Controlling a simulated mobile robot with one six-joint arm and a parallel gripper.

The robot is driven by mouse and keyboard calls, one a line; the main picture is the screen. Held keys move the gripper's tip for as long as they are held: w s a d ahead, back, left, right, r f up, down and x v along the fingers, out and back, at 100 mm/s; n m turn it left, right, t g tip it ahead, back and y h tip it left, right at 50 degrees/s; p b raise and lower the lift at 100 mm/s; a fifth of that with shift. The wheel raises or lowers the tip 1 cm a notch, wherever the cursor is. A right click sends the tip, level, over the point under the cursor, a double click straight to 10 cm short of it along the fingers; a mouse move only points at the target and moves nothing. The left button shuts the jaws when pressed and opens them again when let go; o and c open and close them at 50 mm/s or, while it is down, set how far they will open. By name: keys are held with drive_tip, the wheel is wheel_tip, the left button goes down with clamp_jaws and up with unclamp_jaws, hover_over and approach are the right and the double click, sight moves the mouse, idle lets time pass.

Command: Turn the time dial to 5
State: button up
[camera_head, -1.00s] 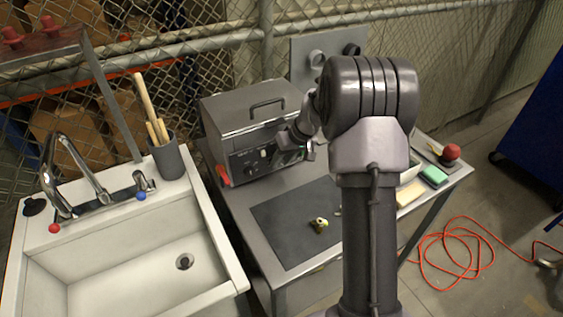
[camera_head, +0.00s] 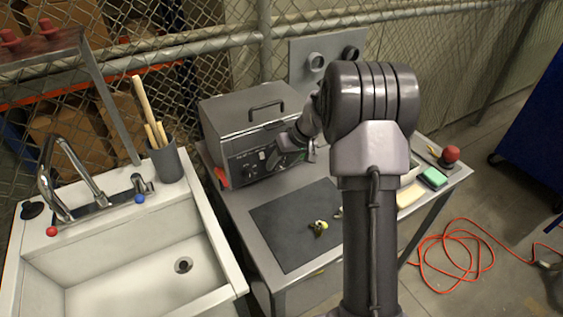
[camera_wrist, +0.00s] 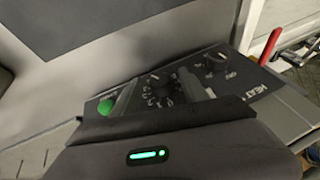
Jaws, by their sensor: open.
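The ultrasonic-style tank (camera_head: 247,112) is a grey lidded box with a black control panel (camera_head: 250,168) on its front. In the wrist view, a dark dial with white marks around it (camera_wrist: 160,87), likely the time dial, sits mid-panel between a green button (camera_wrist: 106,106) and another dark dial (camera_wrist: 216,61). My gripper (camera_wrist: 157,94) is open, with one finger on either side of the middle dial. Contact cannot be made out, and the pointer setting is unreadable. In the head view, my gripper (camera_head: 292,150) is at the panel's right part and hides it.
The tank stands on a grey metal table with a dark mat (camera_head: 285,225) bearing a small brass piece (camera_head: 318,227). A white sink (camera_head: 130,270) is at left, with a brush cup (camera_head: 166,160). Sponges (camera_head: 432,177) lie at right. An orange cable (camera_head: 450,250) lies on the floor.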

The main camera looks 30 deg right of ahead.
drive_tip(key=p+v, duration=0.5)
drive_tip(key=v, duration=1.2)
drive_tip(key=shift+r, duration=0.2)
drive_tip(key=s+a+r, duration=0.5)
drive_tip(key=a+r, duration=0.1)
drive_tip(key=a, duration=0.5)
drive_tip(key=s+a+m+b, duration=0.1)
drive_tip(key=s+a+m, duration=0.1)
drive_tip(key=s+a, duration=0.5)
drive_tip(key=s+a+f+m+t+h+b, duration=0.1)
drive_tip(key=s+a+m, duration=0.1)
drive_tip(key=s+a, duration=0.5)
drive_tip(key=s, duration=0.6)
drive_tip(key=shift+s+b, duration=0.3)
drive_tip(key=shift+f, duration=0.1)
